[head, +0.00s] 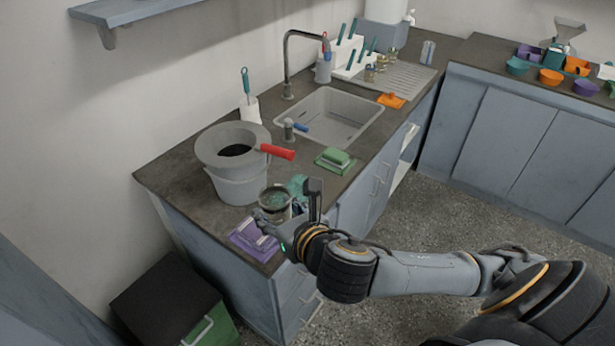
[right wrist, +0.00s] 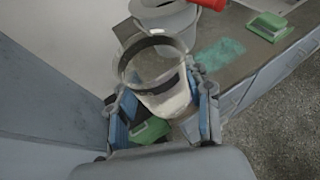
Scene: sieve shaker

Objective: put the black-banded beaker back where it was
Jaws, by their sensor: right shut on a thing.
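The black-banded beaker (head: 274,199) is a clear glass with a dark band near its rim. My right gripper (head: 287,212) is shut on it near the front edge of the counter. In the right wrist view the beaker (right wrist: 157,70) stands between the two fingers (right wrist: 165,108), its open mouth facing up and away. Something pale shows in its lower part. I cannot tell whether its base touches the counter. A teal patch (right wrist: 220,53) lies on the counter beyond it, also seen in the head view (head: 299,184). My left gripper is out of view.
A grey bucket (head: 236,187) with a red-handled tool stands close behind the beaker. A green sponge dish (head: 335,161) and the sink (head: 333,115) are farther right. A green bin (head: 222,328) stands below.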

